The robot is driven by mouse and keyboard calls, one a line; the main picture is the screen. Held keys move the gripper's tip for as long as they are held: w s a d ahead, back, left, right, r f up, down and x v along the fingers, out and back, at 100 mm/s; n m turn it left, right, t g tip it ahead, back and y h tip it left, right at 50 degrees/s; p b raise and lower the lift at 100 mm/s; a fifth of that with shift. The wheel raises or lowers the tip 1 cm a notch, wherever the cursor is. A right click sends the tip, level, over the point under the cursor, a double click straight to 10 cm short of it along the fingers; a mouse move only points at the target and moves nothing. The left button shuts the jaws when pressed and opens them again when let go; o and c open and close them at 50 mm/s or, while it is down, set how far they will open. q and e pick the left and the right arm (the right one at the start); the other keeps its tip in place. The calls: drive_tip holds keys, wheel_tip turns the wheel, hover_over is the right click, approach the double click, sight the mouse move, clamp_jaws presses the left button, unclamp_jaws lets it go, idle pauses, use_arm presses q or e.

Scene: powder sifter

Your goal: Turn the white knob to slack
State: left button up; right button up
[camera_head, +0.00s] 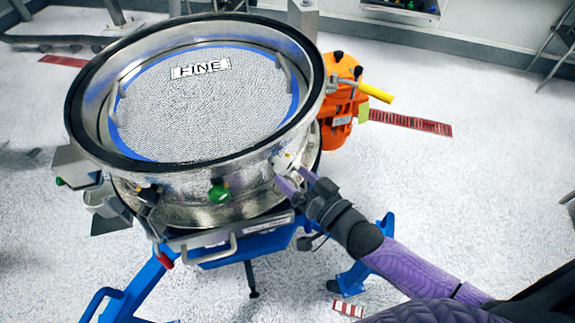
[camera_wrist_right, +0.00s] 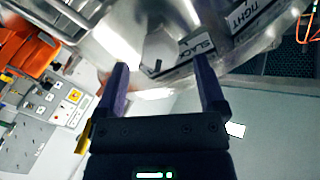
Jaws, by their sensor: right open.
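The white knob (camera_head: 287,161) is on the front right side of the round metal sifter (camera_head: 180,196). In the right wrist view the knob (camera_wrist_right: 158,45) is a pale, faceted piece with a small dark mark at its lower edge. A SLACK label (camera_wrist_right: 197,47) is right beside it, and a TIGHT label (camera_wrist_right: 240,17) is farther up and right. My right gripper (camera_head: 297,181) is open just below and right of the knob. In the wrist view its purple fingers (camera_wrist_right: 161,75) stand apart, with the knob just beyond and between the tips. My left gripper is not in view.
A green knob (camera_head: 219,192) and a black knob (camera_head: 149,195) are farther left on the sifter. An orange motor unit (camera_head: 340,105) with a yellow handle (camera_head: 375,92) is behind on the right. The sifter stands on a blue frame (camera_head: 240,247). The floor at right is mostly clear.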

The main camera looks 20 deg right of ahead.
sight(286, 171)
drive_tip(key=shift+x, duration=1.5)
clamp_jaws()
